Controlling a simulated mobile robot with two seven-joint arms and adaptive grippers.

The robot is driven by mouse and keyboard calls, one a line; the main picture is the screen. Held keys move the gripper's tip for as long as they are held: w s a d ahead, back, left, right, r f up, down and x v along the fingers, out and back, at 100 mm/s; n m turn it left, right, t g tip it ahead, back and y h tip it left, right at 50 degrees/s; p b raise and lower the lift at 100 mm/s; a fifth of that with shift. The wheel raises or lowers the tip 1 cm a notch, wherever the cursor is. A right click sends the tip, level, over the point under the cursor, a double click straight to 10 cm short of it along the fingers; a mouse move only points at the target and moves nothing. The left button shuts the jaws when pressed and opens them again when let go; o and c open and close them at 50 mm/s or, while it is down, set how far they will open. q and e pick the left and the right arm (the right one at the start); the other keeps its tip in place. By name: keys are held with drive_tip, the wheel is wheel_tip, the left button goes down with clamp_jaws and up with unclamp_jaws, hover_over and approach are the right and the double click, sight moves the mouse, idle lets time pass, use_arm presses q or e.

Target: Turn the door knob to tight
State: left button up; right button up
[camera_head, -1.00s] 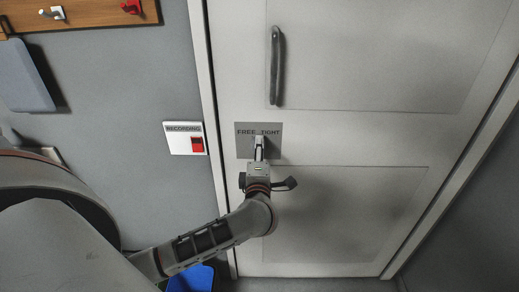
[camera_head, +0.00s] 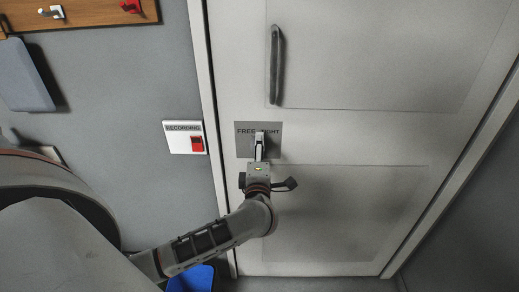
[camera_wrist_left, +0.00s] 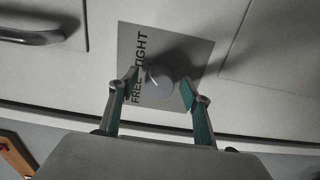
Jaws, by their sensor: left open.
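The door knob (camera_wrist_left: 157,86) is a round grey knob on a grey plate lettered FREE and TIGHT. The plate (camera_head: 243,145) sits on the pale door, below the handle. My left gripper (camera_wrist_left: 158,84) is open, with one finger on each side of the knob in the left wrist view. I cannot tell whether the fingers touch it. In the head view the left gripper (camera_head: 259,142) is in front of the plate and hides the knob and part of the lettering. My right gripper is not in view.
A dark vertical door handle (camera_head: 276,65) is above the plate. A RECORDING panel with a red switch (camera_head: 197,144) is on the wall to the left. Hooks (camera_head: 52,12) on a wooden board are at the top left. A blue bin (camera_head: 190,278) stands low by the door.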

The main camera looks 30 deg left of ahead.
use_arm(q)
drive_tip(key=v, duration=1.1)
drive_tip(key=shift+s, duration=0.35)
drive_tip(key=shift+d, duration=0.1)
